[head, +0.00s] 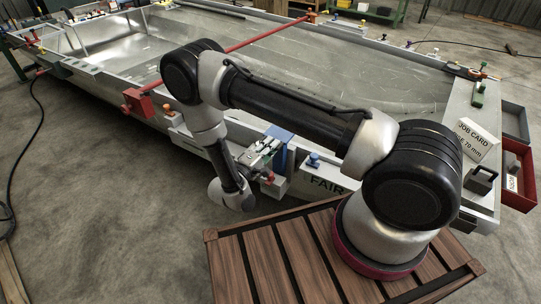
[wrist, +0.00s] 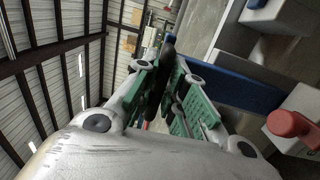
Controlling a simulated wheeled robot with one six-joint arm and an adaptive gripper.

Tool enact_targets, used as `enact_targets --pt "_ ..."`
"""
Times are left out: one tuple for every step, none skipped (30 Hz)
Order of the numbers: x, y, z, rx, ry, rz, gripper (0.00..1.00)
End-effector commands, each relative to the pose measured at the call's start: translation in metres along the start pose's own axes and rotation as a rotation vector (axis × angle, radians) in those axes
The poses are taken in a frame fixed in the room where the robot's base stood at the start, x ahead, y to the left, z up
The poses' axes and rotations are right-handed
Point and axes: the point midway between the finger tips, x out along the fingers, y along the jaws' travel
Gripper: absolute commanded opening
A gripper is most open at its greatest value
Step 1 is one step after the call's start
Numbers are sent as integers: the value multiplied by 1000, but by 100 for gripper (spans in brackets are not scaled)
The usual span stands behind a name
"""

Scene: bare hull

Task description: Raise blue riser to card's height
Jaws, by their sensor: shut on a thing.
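The blue riser (head: 283,136) stands at the near side of the metal hull, in the middle of the head view. In the wrist view it is a blue bar (wrist: 240,88) running right from the fingers. My gripper (head: 266,148) is at the riser's left side, its fingers shut on it; the fingers (wrist: 172,85) hide the gripped part. The job card (head: 477,138) is a white sign on the hull's right end; it reads "JOB CARD" and a figure that looks like 70 mm.
A red knob (head: 268,177) sits just below my gripper; it also shows in the wrist view (wrist: 290,124). A blue-knobbed block (head: 313,160) stands right of the riser. A red bar (head: 262,39) crosses the hull. A red bin (head: 518,172) hangs at right.

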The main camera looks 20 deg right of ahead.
Motion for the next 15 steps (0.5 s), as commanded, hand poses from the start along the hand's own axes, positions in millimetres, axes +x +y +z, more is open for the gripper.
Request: enact_targets --pt "0 5 0 -1 1 2 0" --pt "0 6 0 -1 1 3 0" --pt "0 6 0 -1 1 3 0" --pt "0 6 0 -2 1 3 0" --pt "0 6 0 -2 1 3 0" --pt "0 6 0 -2 1 3 0" --pt "0 6 0 -2 2 3 0" --pt "0 6 0 -2 2 3 0" --pt "0 6 0 -2 2 3 0" --pt "0 6 0 -2 2 3 0" --pt "0 6 0 -2 2 3 18" --pt "0 6 0 -2 2 2 25" --pt "0 6 0 -2 2 2 31" --pt "0 6 0 -2 1 2 34" --pt "0 6 0 -2 1 2 34"
